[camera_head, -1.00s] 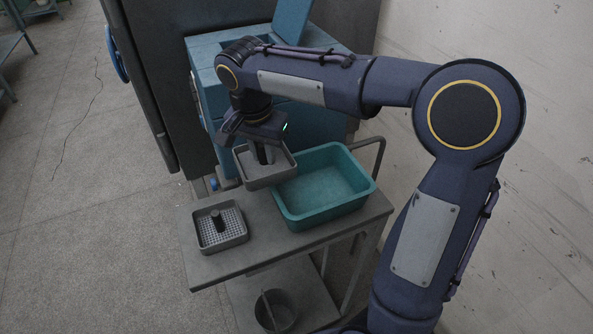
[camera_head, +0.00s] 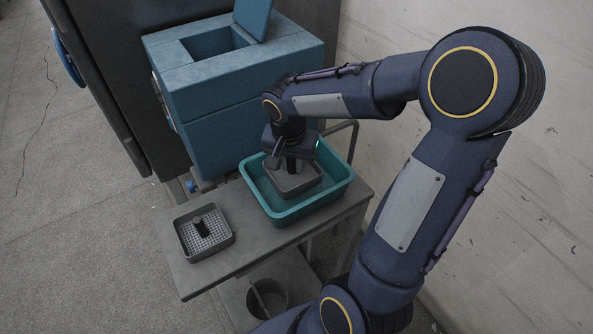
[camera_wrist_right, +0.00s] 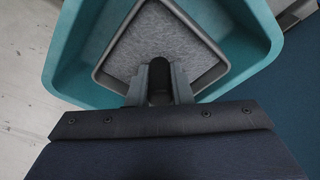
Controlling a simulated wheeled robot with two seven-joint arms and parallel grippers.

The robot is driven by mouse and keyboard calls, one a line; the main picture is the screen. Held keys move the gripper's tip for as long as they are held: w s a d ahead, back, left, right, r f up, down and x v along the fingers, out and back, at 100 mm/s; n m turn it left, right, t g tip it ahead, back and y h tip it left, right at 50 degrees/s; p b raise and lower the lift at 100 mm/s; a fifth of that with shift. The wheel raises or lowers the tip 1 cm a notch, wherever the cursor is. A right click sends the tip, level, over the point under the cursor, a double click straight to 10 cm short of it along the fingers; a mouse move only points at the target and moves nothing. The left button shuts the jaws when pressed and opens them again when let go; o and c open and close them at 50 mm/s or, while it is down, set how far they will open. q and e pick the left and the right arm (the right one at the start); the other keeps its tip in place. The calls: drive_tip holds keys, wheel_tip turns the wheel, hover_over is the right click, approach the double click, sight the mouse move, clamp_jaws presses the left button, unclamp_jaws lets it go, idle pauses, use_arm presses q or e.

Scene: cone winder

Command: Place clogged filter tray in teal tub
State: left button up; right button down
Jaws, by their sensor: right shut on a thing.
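The clogged filter tray (camera_head: 297,184) is a grey square tray with a fuzzy grey layer inside and a dark upright handle. My right gripper (camera_head: 291,164) is shut on that handle. The tray is within the rim of the teal tub (camera_head: 333,195) on the cart; whether it touches the tub floor I cannot tell. In the right wrist view the grey-matted tray (camera_wrist_right: 165,45) lies inside the teal walls of the tub (camera_wrist_right: 70,45), with the fingers (camera_wrist_right: 159,85) around the handle. My left gripper is not in view.
A second grey tray (camera_head: 204,233) with a clean perforated floor and dark handle sits on the cart top (camera_head: 190,274), left of the tub. A blue machine box (camera_head: 235,90) with a raised lid and open top stands behind. A bucket (camera_head: 268,298) is on the lower shelf.

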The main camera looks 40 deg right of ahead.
sight(297, 175)
drive_tip(key=shift+s+d+f, duration=0.15)
drive_tip(key=shift+d+f, duration=0.05)
drive_tip(key=shift+f, duration=0.05)
drive_tip(key=f, duration=0.3)
drive_tip(key=shift+s+d+f, duration=0.15)
drive_tip(key=shift+s+d, duration=0.05)
drive_tip(key=shift+d, duration=0.05)
drive_tip(key=shift+f, duration=0.2)
drive_tip(key=shift+f, duration=0.2)
drive_tip(key=c, duration=1.3)
unclamp_jaws()
drive_tip(key=shift+r, duration=0.15)
